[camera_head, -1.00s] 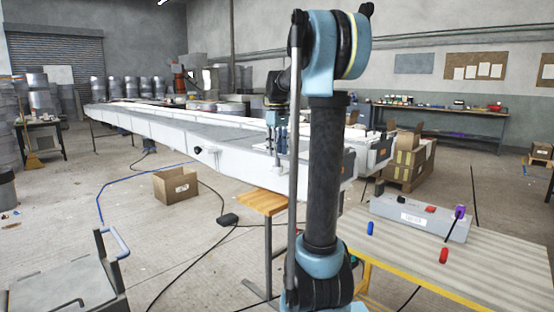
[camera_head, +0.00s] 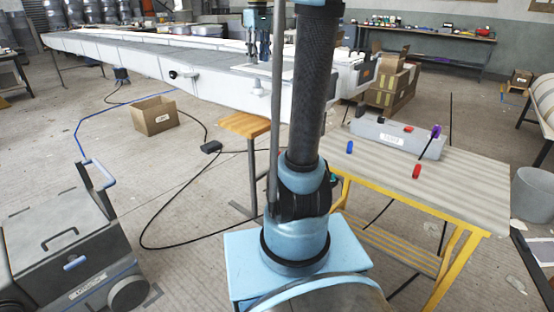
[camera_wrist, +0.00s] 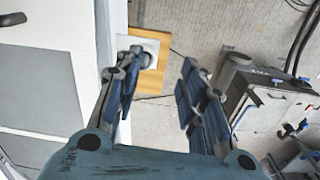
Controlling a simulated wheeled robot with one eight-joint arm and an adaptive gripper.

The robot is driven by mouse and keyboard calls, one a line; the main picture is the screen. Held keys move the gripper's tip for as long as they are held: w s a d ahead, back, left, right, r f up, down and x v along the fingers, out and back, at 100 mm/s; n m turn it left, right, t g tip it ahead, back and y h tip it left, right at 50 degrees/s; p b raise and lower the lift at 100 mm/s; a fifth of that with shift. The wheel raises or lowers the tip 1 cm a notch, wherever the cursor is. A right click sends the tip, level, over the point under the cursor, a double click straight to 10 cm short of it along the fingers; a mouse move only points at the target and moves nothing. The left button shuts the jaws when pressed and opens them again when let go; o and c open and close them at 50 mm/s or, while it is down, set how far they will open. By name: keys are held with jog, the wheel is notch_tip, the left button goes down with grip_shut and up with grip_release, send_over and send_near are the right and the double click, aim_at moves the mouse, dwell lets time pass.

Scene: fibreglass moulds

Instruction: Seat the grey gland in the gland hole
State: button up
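My gripper (camera_head: 257,55) points down at the near edge of the long white mould (camera_head: 130,58). In the wrist view my gripper (camera_wrist: 162,62) is open, its two blue fingers well apart with nothing between them. A small pale fitting (camera_head: 258,88) sticks out from the mould's near side, below the gripper. In the wrist view a pale square piece with a dark round part (camera_wrist: 146,59) shows beside the left fingertip, over the wooden stool. I cannot tell for sure which piece is the grey gland, and I cannot make out the gland hole.
A black knob (camera_head: 173,74) sits on the mould's side further left. A wooden stool (camera_head: 243,124) stands below the mould edge. A yellow-framed table (camera_head: 455,178) at right bears a grey box (camera_head: 385,136) and blue and red pieces. A cardboard box (camera_head: 154,116) and cables lie on the floor.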

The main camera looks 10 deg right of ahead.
jog(key=s+f+m+t, duration=0.2)
jog(key=s+f+m, duration=0.4)
jog(key=s+f, duration=2.4)
jog(key=shift+s, duration=0.25)
jog(key=shift+d, duration=0.1)
